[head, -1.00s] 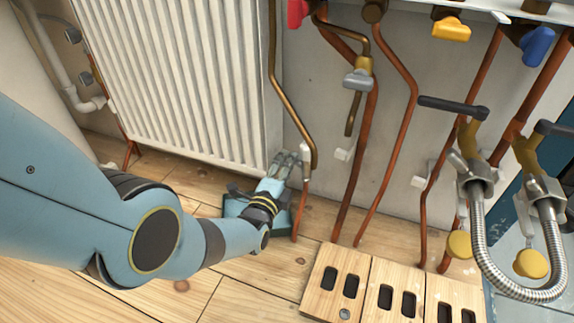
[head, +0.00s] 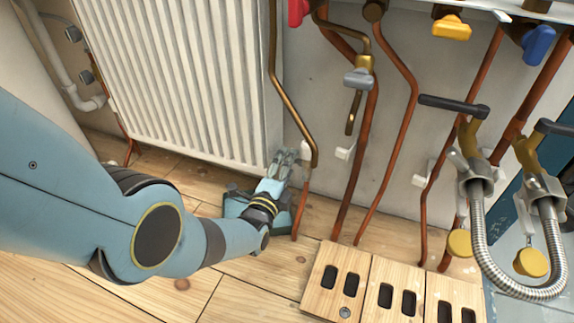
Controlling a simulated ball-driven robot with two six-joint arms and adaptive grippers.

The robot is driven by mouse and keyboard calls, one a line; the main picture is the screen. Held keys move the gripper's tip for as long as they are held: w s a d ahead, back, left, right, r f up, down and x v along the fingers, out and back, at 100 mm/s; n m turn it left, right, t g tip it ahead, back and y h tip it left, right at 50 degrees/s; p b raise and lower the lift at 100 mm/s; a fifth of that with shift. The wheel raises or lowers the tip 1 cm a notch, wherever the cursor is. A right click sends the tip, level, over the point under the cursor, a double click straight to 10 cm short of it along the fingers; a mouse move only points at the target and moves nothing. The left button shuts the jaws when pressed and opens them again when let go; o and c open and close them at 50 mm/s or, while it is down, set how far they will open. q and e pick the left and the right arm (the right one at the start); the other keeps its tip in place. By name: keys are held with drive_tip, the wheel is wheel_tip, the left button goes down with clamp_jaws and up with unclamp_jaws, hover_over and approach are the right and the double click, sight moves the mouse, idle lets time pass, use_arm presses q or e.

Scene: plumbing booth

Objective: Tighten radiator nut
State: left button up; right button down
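The white ribbed radiator (head: 180,80) stands against the wall at the upper left. My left gripper (head: 286,160) is at the radiator's lower right corner, beside the copper pipe (head: 305,190) that rises from the floor there. The gripper is small in the picture, and its fingers cover the spot where the radiator nut could be. I cannot make out the nut, or whether the fingers are closed around anything. My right gripper is not in the head view.
A teal object (head: 236,202) lies on the floor behind my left wrist. Wooden slotted blocks (head: 362,275) lie at the front. Copper pipes, a yellow-handled valve (head: 451,27), a blue-handled valve (head: 538,45) and a braided hose (head: 482,250) occupy the right side. Bare floor (head: 240,295) is at front left.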

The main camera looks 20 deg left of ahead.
use_arm(q)
drive_tip(key=s, duration=1.2)
drive_tip(key=shift+a, duration=0.2)
drive_tip(key=shift+f, duration=0.1)
